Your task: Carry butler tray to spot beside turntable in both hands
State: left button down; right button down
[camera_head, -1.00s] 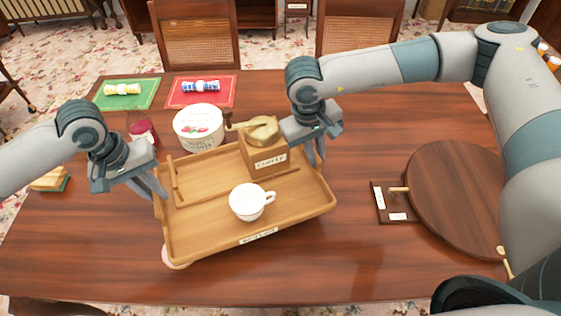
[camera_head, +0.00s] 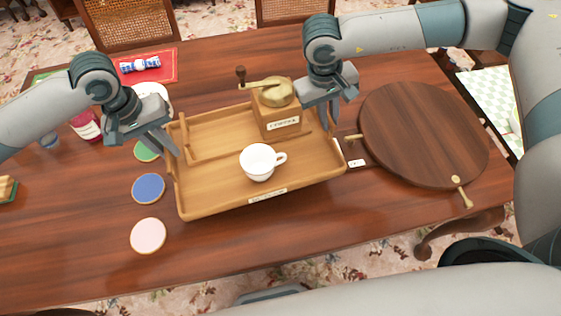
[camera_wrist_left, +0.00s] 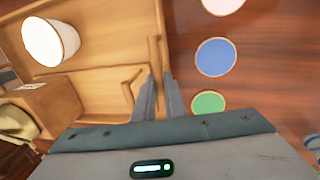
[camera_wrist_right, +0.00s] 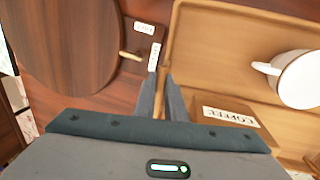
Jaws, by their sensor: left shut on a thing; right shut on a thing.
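The wooden butler tray (camera_head: 215,200) is in the middle of the head view, its right end close to the turntable (camera_head: 425,130). A white cup (camera_head: 258,161) and a wooden coffee grinder (camera_head: 277,112) stand upright on it. My left gripper (camera_head: 170,150) is shut on the tray's left end wall; the left wrist view shows its fingers (camera_wrist_left: 158,95) across that wall. My right gripper (camera_head: 328,118) is shut on the right end wall, as the right wrist view shows (camera_wrist_right: 163,95). Whether the tray touches the table is hard to tell.
Pink (camera_head: 148,236), blue (camera_head: 148,188) and green (camera_head: 146,150) coasters lie left of the tray. A labelled base with a small peg (camera_head: 356,150) sits between tray and turntable. A jar (camera_head: 86,125) stands behind my left gripper. The front table strip is clear.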

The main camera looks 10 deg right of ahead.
aim_at(177, 165)
pick_arm(q)
jog(key=shift+d, duration=0.15)
pick_arm(e)
jog(key=shift+d, duration=0.2)
